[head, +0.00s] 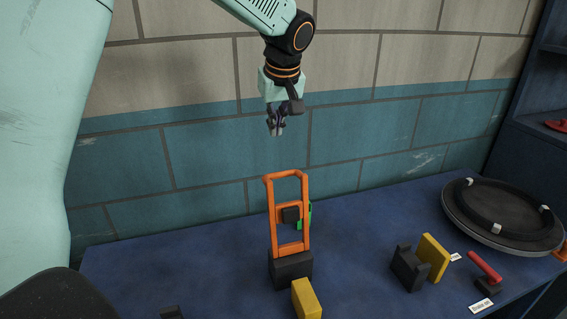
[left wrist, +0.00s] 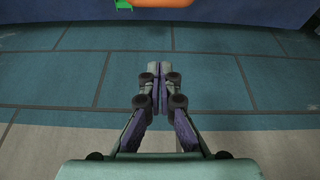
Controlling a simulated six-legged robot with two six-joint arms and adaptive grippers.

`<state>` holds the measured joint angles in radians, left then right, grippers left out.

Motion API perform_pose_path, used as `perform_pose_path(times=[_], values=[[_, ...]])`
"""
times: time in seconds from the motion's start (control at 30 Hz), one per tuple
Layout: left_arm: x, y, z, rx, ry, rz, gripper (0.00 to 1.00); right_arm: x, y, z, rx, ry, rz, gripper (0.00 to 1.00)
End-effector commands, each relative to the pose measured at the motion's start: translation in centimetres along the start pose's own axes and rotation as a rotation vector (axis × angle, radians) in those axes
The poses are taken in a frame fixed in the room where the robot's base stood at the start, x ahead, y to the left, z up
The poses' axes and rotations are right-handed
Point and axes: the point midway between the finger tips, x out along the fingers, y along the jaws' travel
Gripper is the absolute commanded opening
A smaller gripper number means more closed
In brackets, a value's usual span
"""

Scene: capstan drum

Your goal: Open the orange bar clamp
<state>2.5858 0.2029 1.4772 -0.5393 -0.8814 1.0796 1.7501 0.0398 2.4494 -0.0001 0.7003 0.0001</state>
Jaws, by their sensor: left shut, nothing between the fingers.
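The orange bar clamp (head: 271,222) stands upright on the blue bench in the head view. It is an orange frame on a black base block (head: 291,270), with a dark pad and a green piece (head: 305,216) at its middle. My left gripper (head: 276,132) hangs above the clamp, pointing down, apart from it. In the left wrist view its fingers (left wrist: 160,72) are together with nothing between them. A bit of orange (left wrist: 165,2) and green (left wrist: 124,4) shows at the top edge there. My right gripper is not in view.
A yellow block (head: 306,299) stands in front of the clamp. To the right are a black holder (head: 409,268) with a yellow plate (head: 433,257), a red handle (head: 484,266) and a round black drum (head: 503,213). A tiled wall (head: 235,150) rises behind the bench (head: 180,265).

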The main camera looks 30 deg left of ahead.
Motion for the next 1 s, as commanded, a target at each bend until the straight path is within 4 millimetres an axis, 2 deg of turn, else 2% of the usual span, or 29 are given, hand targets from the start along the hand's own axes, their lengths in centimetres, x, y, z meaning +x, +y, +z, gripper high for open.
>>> perform_pose_path(times=[0.13,0.27,0.7,1.0], values=[[0.4,-0.6,0.2,0.027,-0.01,-0.018,0.0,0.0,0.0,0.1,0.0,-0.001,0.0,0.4],[2.0,-0.6,0.2,0.028,-0.012,-0.019,0.0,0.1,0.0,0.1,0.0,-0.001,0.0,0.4],[10.2,-0.2,0.3,0.029,-0.01,-0.017,0.0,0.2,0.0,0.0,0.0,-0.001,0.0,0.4],[8.8,-0.1,3.4,0.031,-0.008,-0.013,0.0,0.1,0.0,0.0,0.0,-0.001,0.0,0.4]])
